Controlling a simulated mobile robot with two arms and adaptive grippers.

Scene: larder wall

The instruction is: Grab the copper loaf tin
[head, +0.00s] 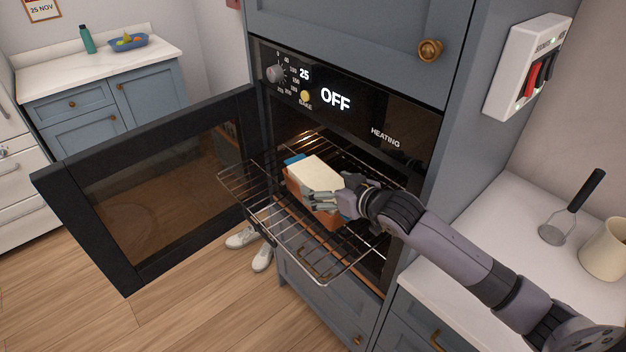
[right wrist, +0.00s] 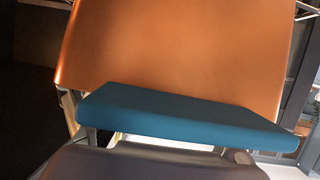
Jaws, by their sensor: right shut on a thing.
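The copper loaf tin (head: 328,217) sits on the pulled-out wire rack (head: 318,262) in front of the open oven. A pale cream block fills its top, and a blue grip shows at its far end. My right gripper (head: 338,199) is shut on the near end of the tin, partly hiding it. In the right wrist view the tin's smooth copper side (right wrist: 180,50) fills the top, with a blue grip (right wrist: 185,118) across it close to my fingers. My left gripper is not in view.
The dark glass oven door (head: 150,190) stands open to the left. White shoes (head: 243,238) are on the floor below the rack. On the right counter are a masher (head: 570,210) and a cream jug (head: 606,248).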

